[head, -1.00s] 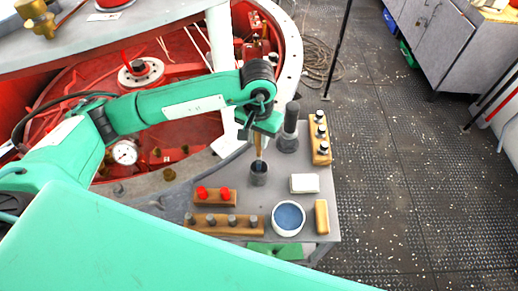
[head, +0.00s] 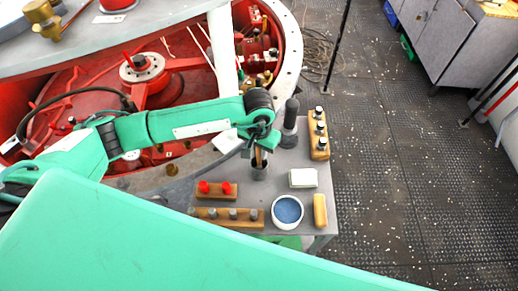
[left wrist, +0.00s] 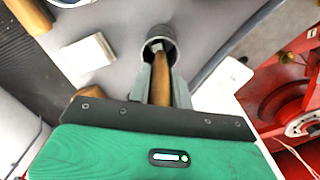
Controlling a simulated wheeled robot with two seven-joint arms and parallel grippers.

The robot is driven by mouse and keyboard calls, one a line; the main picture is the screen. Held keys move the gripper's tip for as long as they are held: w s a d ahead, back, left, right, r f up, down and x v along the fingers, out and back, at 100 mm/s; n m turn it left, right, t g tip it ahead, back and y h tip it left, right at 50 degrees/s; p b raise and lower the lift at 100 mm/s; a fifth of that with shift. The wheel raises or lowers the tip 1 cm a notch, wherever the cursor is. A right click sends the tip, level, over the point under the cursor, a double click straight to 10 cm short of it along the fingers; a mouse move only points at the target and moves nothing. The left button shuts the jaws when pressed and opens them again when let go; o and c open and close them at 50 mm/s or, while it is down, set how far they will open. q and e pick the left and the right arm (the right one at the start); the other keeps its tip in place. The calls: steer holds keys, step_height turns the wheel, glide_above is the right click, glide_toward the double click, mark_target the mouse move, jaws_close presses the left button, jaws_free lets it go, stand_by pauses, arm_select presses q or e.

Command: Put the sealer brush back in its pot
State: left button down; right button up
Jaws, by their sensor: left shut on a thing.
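The sealer brush (head: 258,156) has a wooden handle and is upright in my left gripper (head: 262,147), above the pot. In the left wrist view, my left gripper (left wrist: 161,85) is shut on the brush handle (left wrist: 160,78), with a finger on each side. The pot (head: 259,173) is a small dark grey cup on the grey table. In the left wrist view, the brush's lower end reaches into the mouth of the pot (left wrist: 158,35). The bristles are hidden. My right gripper is not in view.
The grey table (head: 272,192) also holds a white bowl of blue liquid (head: 288,210), a white block (head: 303,178), a wooden block (head: 320,210), a dark cylinder (head: 290,124) and wooden racks (head: 319,133). A red machine (head: 150,80) stands behind.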

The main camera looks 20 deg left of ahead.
arm_select(q)
steer(key=c, duration=1.3)
jaws_free()
steer(key=shift+o, duration=0.2)
steer(key=shift+r+p, duration=0.2)
steer(key=shift+p, duration=0.2)
step_height(320, 180, up, 10)
steer(key=b, duration=0.5)
steer(key=shift+r, duration=0.25)
steer(key=shift+s+r+b, duration=0.1)
steer(key=shift+r+b, duration=0.2)
steer(key=shift+r, duration=0.35)
steer(key=shift+s+f, duration=0.1)
